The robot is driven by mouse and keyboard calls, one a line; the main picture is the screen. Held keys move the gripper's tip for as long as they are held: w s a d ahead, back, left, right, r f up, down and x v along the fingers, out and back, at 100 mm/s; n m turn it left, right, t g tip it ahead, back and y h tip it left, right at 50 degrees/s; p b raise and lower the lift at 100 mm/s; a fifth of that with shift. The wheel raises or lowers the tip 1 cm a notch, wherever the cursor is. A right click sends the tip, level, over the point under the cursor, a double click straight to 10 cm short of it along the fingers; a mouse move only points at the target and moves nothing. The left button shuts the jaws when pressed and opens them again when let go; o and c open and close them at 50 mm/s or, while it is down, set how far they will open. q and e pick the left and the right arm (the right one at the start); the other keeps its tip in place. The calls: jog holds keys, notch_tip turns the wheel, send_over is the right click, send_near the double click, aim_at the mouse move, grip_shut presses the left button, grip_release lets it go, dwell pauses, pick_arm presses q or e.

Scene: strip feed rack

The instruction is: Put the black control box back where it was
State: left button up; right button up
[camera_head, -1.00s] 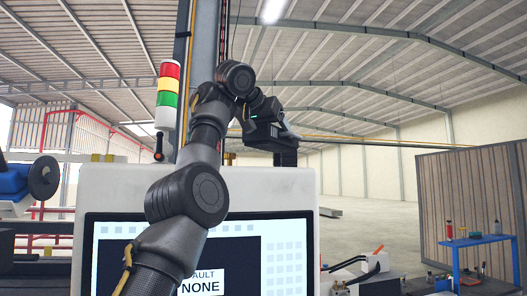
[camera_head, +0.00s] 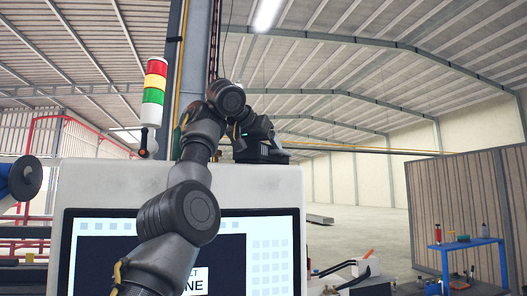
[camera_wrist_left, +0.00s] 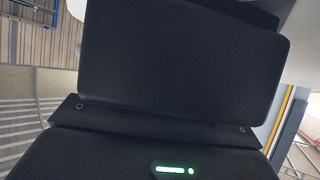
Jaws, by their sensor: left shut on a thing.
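The black control box (camera_head: 266,154) is at the top edge of the white machine cabinet, towards its right side, in the head view. My left gripper (camera_head: 259,143) is at its upper side and shut on it. I cannot tell whether the box touches the cabinet top. In the left wrist view the box's broad dark face (camera_wrist_left: 185,62) fills most of the picture. The fingertips are hidden there. My right gripper is not in view.
The white cabinet (camera_head: 100,187) with a lit screen (camera_head: 270,245) stands in front of me, partly behind my left arm. A red, yellow and green signal tower (camera_head: 154,90) stands to the left of my arm. A blue table (camera_head: 470,243) is at the far right.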

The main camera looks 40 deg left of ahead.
pick_arm(q)
jog(key=o, duration=0.8)
jog(key=shift+f, duration=0.2)
jog(key=shift+c, duration=0.2)
jog(key=o, duration=0.4)
jog(key=shift+w, duration=0.1)
jog(key=shift+o, duration=0.2)
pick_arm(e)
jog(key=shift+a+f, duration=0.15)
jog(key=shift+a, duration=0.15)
pick_arm(q)
jog(key=shift+r, duration=0.25)
jog(key=b+v, duration=0.2)
jog(key=v, duration=0.3)
jog(key=shift+s+f, duration=0.1)
jog(key=shift+s, duration=0.15)
jog(key=v, duration=0.6)
jog(key=shift+s+r+b, duration=0.25)
jog(key=shift+r+b, duration=0.05)
jog(key=shift+b, duration=0.15)
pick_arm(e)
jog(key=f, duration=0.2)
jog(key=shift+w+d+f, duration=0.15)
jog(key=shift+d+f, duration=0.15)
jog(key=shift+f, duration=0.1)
pick_arm(q)
jog(key=shift+d, duration=0.1)
